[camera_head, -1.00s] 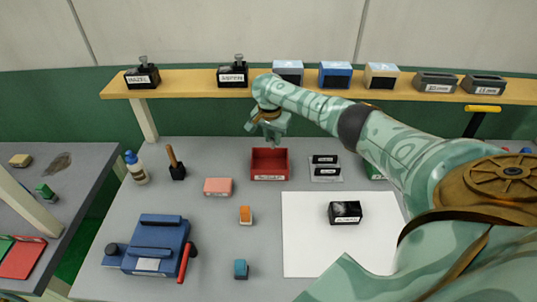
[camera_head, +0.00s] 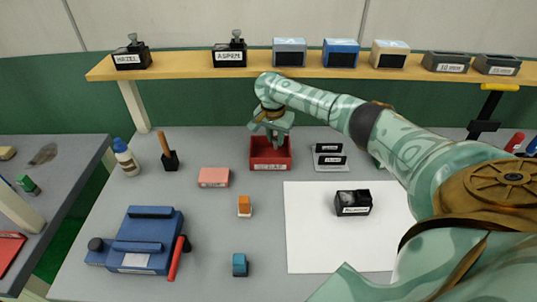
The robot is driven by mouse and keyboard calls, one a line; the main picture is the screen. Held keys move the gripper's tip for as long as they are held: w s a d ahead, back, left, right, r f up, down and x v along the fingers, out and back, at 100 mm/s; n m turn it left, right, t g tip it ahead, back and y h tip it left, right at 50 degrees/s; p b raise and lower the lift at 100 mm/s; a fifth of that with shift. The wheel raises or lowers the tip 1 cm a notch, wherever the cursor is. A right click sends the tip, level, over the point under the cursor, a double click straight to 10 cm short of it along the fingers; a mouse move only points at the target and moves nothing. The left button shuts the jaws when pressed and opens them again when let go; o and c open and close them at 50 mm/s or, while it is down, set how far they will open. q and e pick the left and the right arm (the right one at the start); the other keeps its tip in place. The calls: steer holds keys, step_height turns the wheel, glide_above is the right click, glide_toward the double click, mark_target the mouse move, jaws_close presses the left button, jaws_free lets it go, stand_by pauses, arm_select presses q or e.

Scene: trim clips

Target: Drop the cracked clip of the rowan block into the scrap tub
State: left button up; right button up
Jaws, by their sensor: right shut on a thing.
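The scrap tub appears to be the open red box (camera_head: 271,166) with a white front label, at the back middle of the grey table. My right gripper (camera_head: 273,140) points down over its back part, with the fingertips just above or at its opening. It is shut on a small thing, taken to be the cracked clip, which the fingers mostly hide. The black block (camera_head: 352,203) on the white sheet has a white label, too small to read surely, and no clip shows standing on it. It appears to be the rowan block. My left gripper is not in view.
Blocks labelled HAZEL (camera_head: 132,58) and ASPEN (camera_head: 229,54) stand on the wooden shelf (camera_head: 190,70) behind. A small rack (camera_head: 330,158) stands right of the tub, a pink block (camera_head: 214,177) left. A blue device (camera_head: 146,241) sits front left. The white sheet (camera_head: 318,240) has free room.

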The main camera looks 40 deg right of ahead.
steer(key=o, duration=1)
steer(key=shift+r, duration=0.1)
steer(key=r+p, duration=0.2)
steer(key=r, duration=0.3)
steer(key=a+r+p, duration=0.1)
steer(key=r+p, duration=0.2)
steer(key=r, duration=0.2)
steer(key=s+a+r+p, duration=0.1)
steer(key=r+p, duration=0.2)
steer(key=r, duration=0.3)
steer(key=shift+a, duration=0.15)
